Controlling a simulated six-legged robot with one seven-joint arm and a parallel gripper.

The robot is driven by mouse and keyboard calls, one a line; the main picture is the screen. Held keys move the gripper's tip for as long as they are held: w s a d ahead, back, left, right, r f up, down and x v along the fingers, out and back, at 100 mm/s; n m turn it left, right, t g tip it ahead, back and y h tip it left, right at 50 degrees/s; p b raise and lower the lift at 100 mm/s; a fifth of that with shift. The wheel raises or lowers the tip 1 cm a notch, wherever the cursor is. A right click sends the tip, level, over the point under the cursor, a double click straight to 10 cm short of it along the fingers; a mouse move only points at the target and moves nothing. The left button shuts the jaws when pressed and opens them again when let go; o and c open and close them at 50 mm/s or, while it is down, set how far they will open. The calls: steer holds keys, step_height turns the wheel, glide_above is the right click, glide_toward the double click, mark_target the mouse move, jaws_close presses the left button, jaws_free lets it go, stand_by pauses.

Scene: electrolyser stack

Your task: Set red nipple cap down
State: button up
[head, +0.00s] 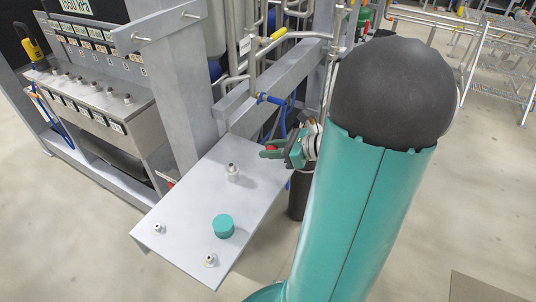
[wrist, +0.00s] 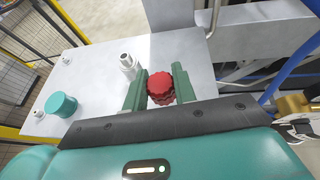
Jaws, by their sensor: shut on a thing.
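The red nipple cap (wrist: 160,88) is round with a ridged edge and sits between the two green fingers of my gripper (wrist: 158,86) in the wrist view. My gripper is shut on it. In the wrist view the cap appears over the plate (wrist: 100,70), beside a metal nipple (wrist: 128,64). I cannot tell whether the cap touches the plate.
A teal cap (head: 223,226) sits on the plate near its front. Bare nipples stand at the back (head: 232,172), left (head: 158,229) and front (head: 209,261). A frame post (head: 165,90) and pipes with a blue hose (head: 272,99) border the plate. Bare plate lies between the nipples.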

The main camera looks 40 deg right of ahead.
mark_target(272, 164)
steer(key=f, duration=0.1)
steer(key=w+d, duration=0.1)
steer(key=f, duration=0.1)
steer(key=shift+w+d+f, duration=0.25)
steer(key=shift+d+f, duration=0.05)
steer(key=shift+f, duration=0.05)
steer(key=shift+d+f, duration=0.1)
steer(key=shift+f, duration=1.55)
steer(key=shift+f, duration=0.1)
steer(key=o, duration=1)
steer(key=shift+o, duration=0.2)
